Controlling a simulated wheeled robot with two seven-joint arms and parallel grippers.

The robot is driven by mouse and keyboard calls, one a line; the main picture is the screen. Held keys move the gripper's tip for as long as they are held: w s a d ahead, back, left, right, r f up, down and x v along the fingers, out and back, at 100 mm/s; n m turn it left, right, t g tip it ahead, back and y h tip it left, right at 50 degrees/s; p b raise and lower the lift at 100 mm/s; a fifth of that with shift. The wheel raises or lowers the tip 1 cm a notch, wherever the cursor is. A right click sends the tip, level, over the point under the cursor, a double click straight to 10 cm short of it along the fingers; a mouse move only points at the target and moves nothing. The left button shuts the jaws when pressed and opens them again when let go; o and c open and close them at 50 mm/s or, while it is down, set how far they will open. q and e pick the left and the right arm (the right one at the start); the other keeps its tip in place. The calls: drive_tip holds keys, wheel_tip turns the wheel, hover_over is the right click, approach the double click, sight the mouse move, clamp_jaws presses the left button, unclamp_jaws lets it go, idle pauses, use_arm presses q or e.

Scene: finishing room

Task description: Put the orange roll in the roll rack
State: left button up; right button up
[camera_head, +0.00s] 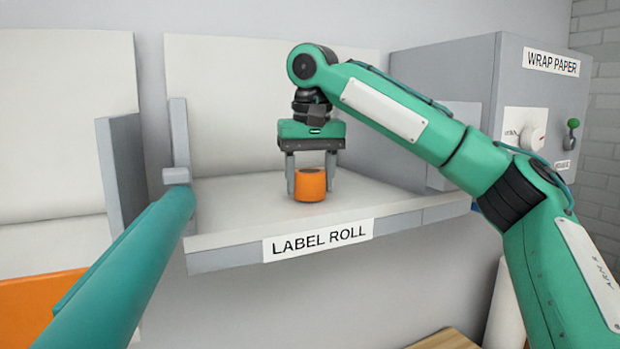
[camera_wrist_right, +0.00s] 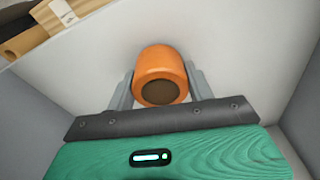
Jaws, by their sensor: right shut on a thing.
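The orange roll (camera_head: 310,185) is a short cylinder between the two grey fingers of my right gripper (camera_head: 311,178). The gripper points down and is shut on the roll. The wrist view also shows the roll (camera_wrist_right: 160,68), with a dark round end, between the fingertips (camera_wrist_right: 161,88). The roll is at or just above the pale tray of a shelf (camera_head: 235,200) labelled "LABEL ROLL"; I cannot tell whether it touches. No part is clearly marked as the roll rack.
A grey cabinet (camera_head: 470,75) labelled "WRAP PAPER", with a knob and lever, stands at the right. Grey upright dividers (camera_head: 180,135) bound the shelf's left side. Another pale bay (camera_head: 50,170) lies further left.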

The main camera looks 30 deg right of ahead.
sight(312, 172)
drive_tip(key=shift+d+f, duration=0.1)
drive_tip(key=shift+f, duration=0.05)
drive_tip(key=o, duration=0.6)
drive_tip(key=shift+f, duration=0.1)
drive_tip(key=shift+c, duration=0.2)
drive_tip(key=o, duration=0.4)
drive_tip(key=shift+o, duration=0.2)
wheel_tip(312, 172, up, 12)
drive_tip(key=s, duration=0.1)
drive_tip(key=shift+s+a, duration=0.25)
drive_tip(key=shift+a, duration=0.05)
